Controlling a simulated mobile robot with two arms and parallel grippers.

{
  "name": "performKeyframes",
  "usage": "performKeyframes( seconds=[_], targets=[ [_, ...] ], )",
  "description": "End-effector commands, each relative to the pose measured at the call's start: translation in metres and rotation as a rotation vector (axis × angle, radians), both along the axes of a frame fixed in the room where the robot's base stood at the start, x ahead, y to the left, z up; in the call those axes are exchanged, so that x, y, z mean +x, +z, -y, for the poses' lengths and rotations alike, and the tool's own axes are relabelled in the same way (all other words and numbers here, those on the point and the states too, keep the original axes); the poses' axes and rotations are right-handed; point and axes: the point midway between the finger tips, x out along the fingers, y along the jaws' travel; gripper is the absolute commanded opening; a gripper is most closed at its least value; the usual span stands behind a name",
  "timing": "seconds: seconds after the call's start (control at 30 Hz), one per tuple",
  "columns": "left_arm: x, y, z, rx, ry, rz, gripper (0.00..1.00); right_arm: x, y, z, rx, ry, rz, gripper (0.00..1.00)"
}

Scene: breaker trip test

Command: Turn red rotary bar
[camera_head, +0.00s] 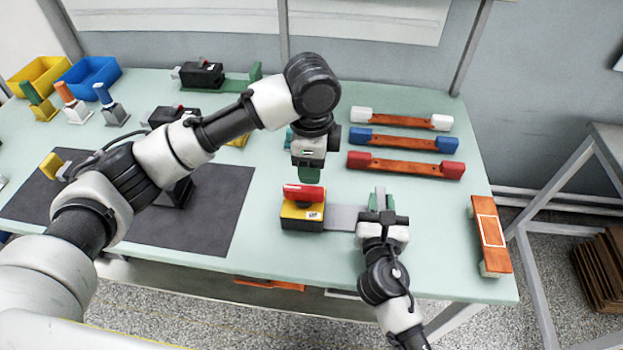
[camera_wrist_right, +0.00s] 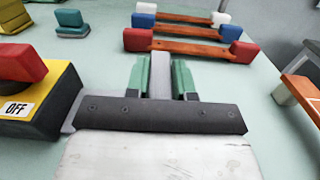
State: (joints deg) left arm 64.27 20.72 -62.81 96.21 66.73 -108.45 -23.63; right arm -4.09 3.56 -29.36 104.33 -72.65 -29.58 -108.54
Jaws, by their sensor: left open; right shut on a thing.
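The red rotary bar (camera_head: 304,191) sits on top of a yellow and black switch box (camera_head: 291,212) near the front middle of the table. In the right wrist view the bar (camera_wrist_right: 22,62) is partly cut off at the left, and the box carries an OFF label (camera_wrist_right: 15,109). A grey plate (camera_head: 343,217) extends right from the box. My right gripper (camera_head: 379,199) is shut on this grey piece, with green fingers on both sides of it in the wrist view (camera_wrist_right: 160,77). My left gripper (camera_head: 308,174) is open, pointing down just above and behind the red bar; contact cannot be told.
Three orange bars with white, blue and red ends (camera_head: 404,165) lie at the back right. Another orange bar (camera_head: 490,232) lies at the right edge. A dark mat (camera_head: 215,210), yellow bin (camera_head: 40,76) and blue bin (camera_head: 90,74) are on the left.

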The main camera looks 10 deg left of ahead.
Motion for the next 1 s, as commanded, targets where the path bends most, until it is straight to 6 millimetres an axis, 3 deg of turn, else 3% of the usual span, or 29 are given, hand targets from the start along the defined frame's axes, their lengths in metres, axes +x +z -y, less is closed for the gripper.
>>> performKeyframes(
  seconds=[0.1, 0.23, 0.7, 0.73, 0.9, 1.0],
  targets=[
    [0.0, 0.021, 0.0, -0.001, 0.0, 0.003, 0.47, 0.0, -0.001, 0.0, -0.001, 0.0, -0.002, 0.0],
    [0.0, 0.035, 0.0, 0.0, 0.0, 0.001, 0.47, 0.0, -0.001, 0.0, -0.001, 0.0, -0.002, 0.0],
    [0.0, 0.04, 0.0, 0.0, 0.0, 0.0, 0.47, 0.0, -0.001, 0.0, 0.0, 0.0, -0.002, 0.0],
    [0.0, 0.04, 0.0, 0.0, 0.0, 0.0, 0.47, 0.0, -0.001, 0.0, 0.0, 0.0, -0.002, 0.28],
    [0.0, 0.04, 0.0, 0.0, 0.0, 0.0, 0.47, 0.0, 0.0, 0.0, 0.0, 0.0, -0.001, 0.53],
    [0.0, 0.04, 0.0, 0.0, 0.001, 0.0, 0.47, 0.0, 0.0, 0.0, 0.0, 0.0, -0.001, 0.53]
  ],
)
